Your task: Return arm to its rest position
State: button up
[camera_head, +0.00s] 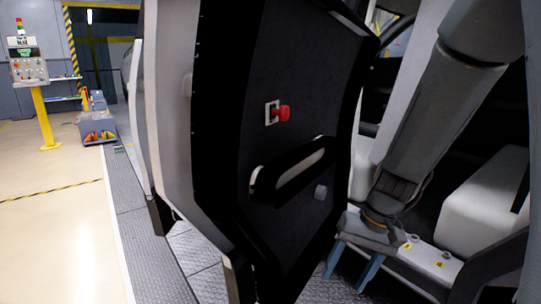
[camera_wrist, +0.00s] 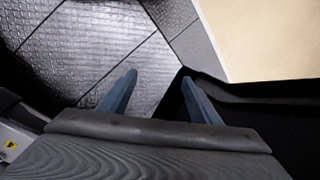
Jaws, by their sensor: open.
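My gripper (camera_head: 350,268) hangs at the lower right in the head view, below my grey arm. Its two blue fingers are apart with nothing between them. In the wrist view my gripper (camera_wrist: 160,90) points down toward textured metal floor plates, and its fingers are spread. The open car door (camera_head: 300,140) stands just left of my arm, with a dark inner panel, a handle and a red knob. In the wrist view a dark edge lies behind the right finger; I cannot tell whether they touch.
White seats (camera_head: 484,205) and a sill with yellow labels lie right of my gripper. The metal plate walkway (camera_head: 140,240) runs along the left, beside clear pale floor (camera_head: 55,220). A yellow post with a control panel (camera_head: 28,68) and a blue-grey cart (camera_head: 97,128) stand far left.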

jog(key=s+d+r+n+t+h, duration=0.1)
jog(key=s+r+n+t+h, duration=0.1)
jog(key=s+r+t+h, duration=0.15)
jog(key=s+a+r+n+g, duration=0.1)
jog(key=s+a+n+g, duration=0.15)
jog(key=s+a, duration=0.5)
jog(key=s+a+r+n+g, duration=0.1)
jog(key=s+a+n, duration=0.35)
jog(key=a, duration=0.55)
jog(key=d+r+m+p, duration=0.3)
jog(key=d+r+p, duration=0.6)
jog(key=r+p, duration=0.2)
jog(key=s+d+r+m+p, duration=0.1)
jog(key=d+r+m+p, duration=0.3)
jog(key=d+r+p, duration=0.5)
notch_tip(320, 180, up, 2)
jog(key=p, duration=0.5)
jog(key=shift+s+r+p, duration=0.2)
jog(key=shift+r+p, duration=0.05)
jog(key=shift+p, duration=0.15)
jog(key=shift+d, duration=0.1)
jog(key=shift+c, duration=0.4)
